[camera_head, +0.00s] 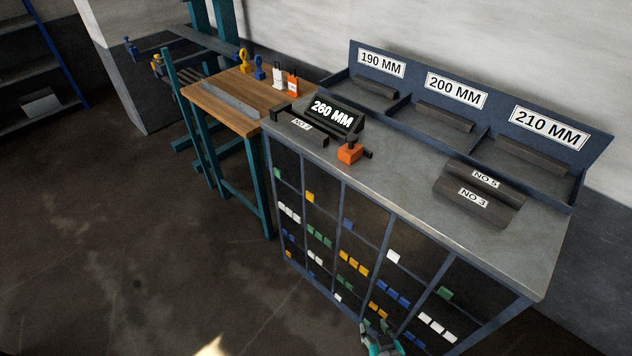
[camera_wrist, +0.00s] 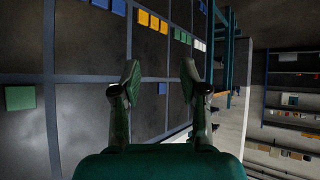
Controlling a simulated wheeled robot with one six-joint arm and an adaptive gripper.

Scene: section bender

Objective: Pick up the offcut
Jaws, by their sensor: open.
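Several dark bars that could be the offcut show in the head view, and I cannot tell which one is meant. Two lie side by side at the right of the grey bench top: the bar labelled NO 5 (camera_head: 492,174) behind, and the bar labelled NO 3 (camera_head: 455,195) in front. Another dark bar (camera_head: 316,135), with a small label that is hard to read, lies before the 260 MM display (camera_head: 333,115). My gripper (camera_head: 380,340) is low at the bottom edge, in front of the cabinet and below the bench top. In the wrist view my gripper (camera_wrist: 160,82) is open and empty.
A blue tray (camera_head: 409,102) marked 190, 200 and 210 MM stands at the bench's back, a dark bar in each compartment. An orange block (camera_head: 349,153) sits beside the display. A wooden table (camera_head: 227,96) adjoins at left. The bench's front right is clear.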

